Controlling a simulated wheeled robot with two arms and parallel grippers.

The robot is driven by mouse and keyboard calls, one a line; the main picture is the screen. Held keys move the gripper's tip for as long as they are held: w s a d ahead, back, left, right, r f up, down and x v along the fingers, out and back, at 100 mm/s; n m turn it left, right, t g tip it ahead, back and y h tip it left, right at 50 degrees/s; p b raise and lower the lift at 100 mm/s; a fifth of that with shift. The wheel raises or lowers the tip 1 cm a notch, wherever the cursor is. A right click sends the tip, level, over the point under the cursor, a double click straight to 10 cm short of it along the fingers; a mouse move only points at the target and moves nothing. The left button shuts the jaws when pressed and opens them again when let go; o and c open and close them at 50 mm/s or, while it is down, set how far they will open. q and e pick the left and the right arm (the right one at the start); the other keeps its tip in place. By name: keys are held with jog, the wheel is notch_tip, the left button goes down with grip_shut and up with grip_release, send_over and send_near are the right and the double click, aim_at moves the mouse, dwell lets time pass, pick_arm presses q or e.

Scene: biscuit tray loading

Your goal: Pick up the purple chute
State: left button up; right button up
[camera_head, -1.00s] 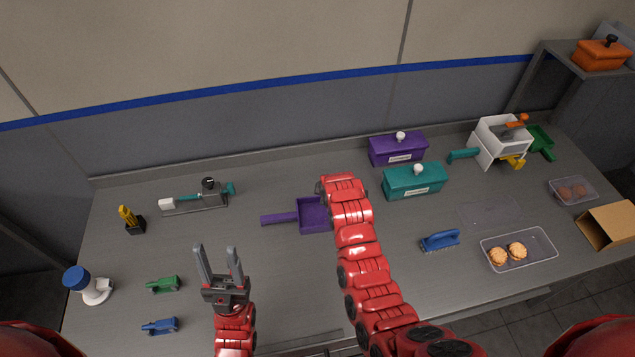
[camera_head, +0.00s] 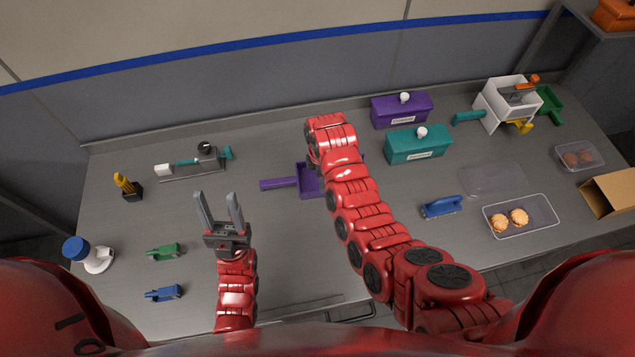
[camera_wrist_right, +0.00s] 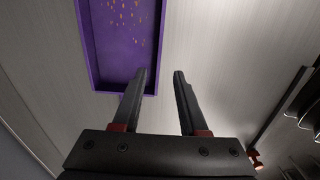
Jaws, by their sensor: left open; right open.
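The purple chute (camera_head: 280,184) lies on the grey table with its handle pointing left. Its open scoop is partly hidden behind my right arm in the head view. The right wrist view shows the scoop (camera_wrist_right: 115,62) at upper left, with small tan crumbs inside. My right gripper (camera_wrist_right: 162,73) is open and empty; its left finger overlaps the scoop's near corner in the picture, and I cannot tell if they touch. In the head view the right jaws are hidden by the arm. My left gripper (camera_head: 217,195) is open and empty, to the left of and nearer than the chute.
A purple box (camera_head: 402,112) and a teal box (camera_head: 417,146) stand to the right of my right arm. A blue brush (camera_head: 441,207) and a clear tray (camera_head: 545,215) with biscuits lie further right. A grey tool with teal ends (camera_head: 203,165) lies at the back left.

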aim_at(314, 179)
jog(key=f+b, duration=0.2)
jog(key=f, duration=0.1)
jog(key=f+b, duration=0.2)
jog(key=f, duration=0.1)
jog(key=shift+a+f, duration=0.2)
jog(key=shift+f, duration=0.1)
jog(key=shift+w, duration=0.1)
jog(key=shift+r, duration=0.1)
jog(key=shift+c, duration=0.3)
grip_shut()
dwell(0.6)
